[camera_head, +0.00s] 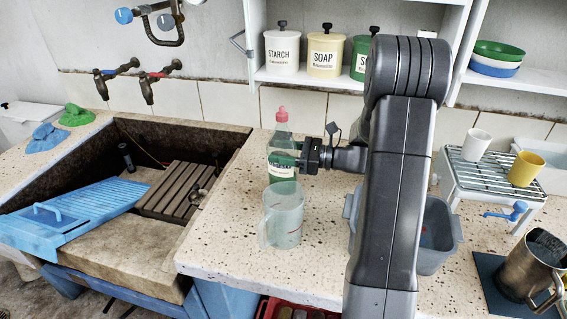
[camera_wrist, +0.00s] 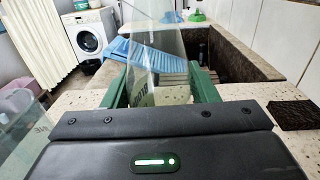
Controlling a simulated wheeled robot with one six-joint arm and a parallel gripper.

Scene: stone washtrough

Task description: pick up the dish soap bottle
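The dish soap bottle (camera_head: 281,132) stands upright on the speckled counter, clear with green liquid, a pale label and a pink cap. My gripper (camera_head: 287,161) reaches it from the right at mid-height, and its fingers overlap the bottle in the head view. Contact on the left is hard to tell. The measuring jug hides part of the bottle's base.
A clear measuring jug (camera_head: 282,218) stands just in front of the bottle. A grey-blue basin (camera_head: 440,238) is right of my arm. The stone trough with a blue board (camera_head: 75,215) lies left. A shelf with canisters (camera_head: 327,52) hangs behind.

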